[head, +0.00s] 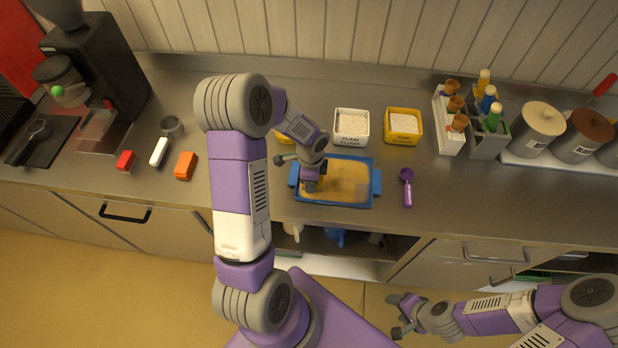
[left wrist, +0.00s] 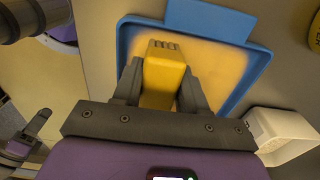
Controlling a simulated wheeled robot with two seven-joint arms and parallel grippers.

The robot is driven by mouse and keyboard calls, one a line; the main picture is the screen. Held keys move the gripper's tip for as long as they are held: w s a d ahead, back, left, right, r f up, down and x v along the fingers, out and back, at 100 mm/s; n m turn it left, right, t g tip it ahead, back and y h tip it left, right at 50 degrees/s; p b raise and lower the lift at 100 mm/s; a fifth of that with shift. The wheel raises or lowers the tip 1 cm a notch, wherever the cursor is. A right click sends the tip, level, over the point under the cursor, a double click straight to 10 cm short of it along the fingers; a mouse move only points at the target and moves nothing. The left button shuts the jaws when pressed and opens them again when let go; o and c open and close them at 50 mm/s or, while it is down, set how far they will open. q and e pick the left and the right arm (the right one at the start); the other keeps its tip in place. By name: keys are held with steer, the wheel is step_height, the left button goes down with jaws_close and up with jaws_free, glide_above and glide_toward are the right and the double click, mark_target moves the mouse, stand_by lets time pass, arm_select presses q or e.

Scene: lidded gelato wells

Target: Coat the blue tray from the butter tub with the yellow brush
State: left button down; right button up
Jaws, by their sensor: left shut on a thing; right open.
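The blue tray (head: 376,182) lies on the steel counter, and its inside looks yellowish, paler in patches; it also shows in the left wrist view (left wrist: 262,72). My left gripper (head: 311,186) is over the left part of the tray, shut on the yellow brush (left wrist: 163,75). The brush's tip is hidden, so I cannot tell whether it touches the tray. A yellow tub (head: 283,133) behind the tray is mostly hidden by my left arm; I cannot tell whether it is the butter tub. My right gripper (head: 397,316) is open and empty, low in front of the counter.
A white flour tub (head: 351,142) and another yellow tub (head: 403,138) stand behind the tray. A purple scoop (head: 407,188) lies to its right. Red, white and orange blocks lie left of my left arm. Bottle racks and canisters stand at the right.

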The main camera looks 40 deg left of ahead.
arm_select(q)
steer(key=w+d, duration=0.2)
steer(key=d, duration=0.2)
steer(key=w+d+b, duration=0.1)
steer(key=w+d, duration=0.2)
steer(key=d, duration=0.1)
steer(key=w+d+b, duration=0.1)
steer(key=w+d, duration=0.1)
steer(key=d, duration=0.2)
steer(key=shift+w+d+r, duration=0.1)
steer(key=shift+w+r, duration=0.1)
steer(key=shift+w, duration=0.1)
steer(key=c, duration=1.2)
jaws_free()
jaws_close()
